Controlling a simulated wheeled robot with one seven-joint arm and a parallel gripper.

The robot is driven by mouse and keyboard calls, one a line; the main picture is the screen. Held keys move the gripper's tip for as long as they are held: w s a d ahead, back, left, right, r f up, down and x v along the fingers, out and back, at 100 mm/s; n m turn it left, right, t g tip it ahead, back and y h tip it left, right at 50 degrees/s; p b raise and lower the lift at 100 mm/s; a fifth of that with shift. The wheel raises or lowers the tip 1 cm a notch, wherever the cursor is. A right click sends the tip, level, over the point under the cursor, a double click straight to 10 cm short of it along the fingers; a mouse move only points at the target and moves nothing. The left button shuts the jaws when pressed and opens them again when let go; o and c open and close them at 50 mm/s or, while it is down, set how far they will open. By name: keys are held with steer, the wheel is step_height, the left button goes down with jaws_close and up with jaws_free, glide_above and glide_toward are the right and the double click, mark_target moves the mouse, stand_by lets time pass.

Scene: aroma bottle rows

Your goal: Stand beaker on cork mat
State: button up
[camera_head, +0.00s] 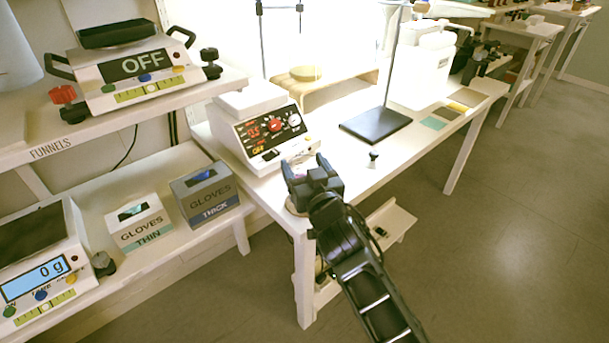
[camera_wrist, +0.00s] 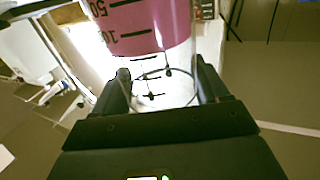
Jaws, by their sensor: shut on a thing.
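My gripper (camera_head: 308,172) is over the near corner of the white table, in front of the hot plate. In the wrist view its fingers (camera_wrist: 164,88) are shut on a clear glass beaker (camera_wrist: 148,28) with black graduation marks and pink liquid. In the head view the beaker is mostly hidden by my gripper. A tan round edge (camera_head: 292,208), possibly the cork mat, shows under my gripper at the table corner. I cannot tell whether the beaker touches it. Several flat square mats, one teal (camera_head: 433,122) and one tan (camera_head: 468,97), lie farther along the table.
The hot plate (camera_head: 262,128) with a red display stands close behind my gripper. A small dark-topped item (camera_head: 373,159) and a dark stand base (camera_head: 376,124) are to the right. Glove boxes (camera_head: 205,190) and scales (camera_head: 135,68) fill the left shelves. The floor at right is clear.

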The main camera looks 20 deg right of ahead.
steer(key=shift+f, duration=0.55)
steer(key=shift+f, duration=0.1)
steer(key=shift+f, duration=0.1)
steer(key=o, duration=1.6)
steer(key=shift+s, duration=0.15)
steer(key=s, duration=1.1)
steer(key=shift+s+a+b, duration=0.35)
steer(key=shift+a+b, duration=0.1)
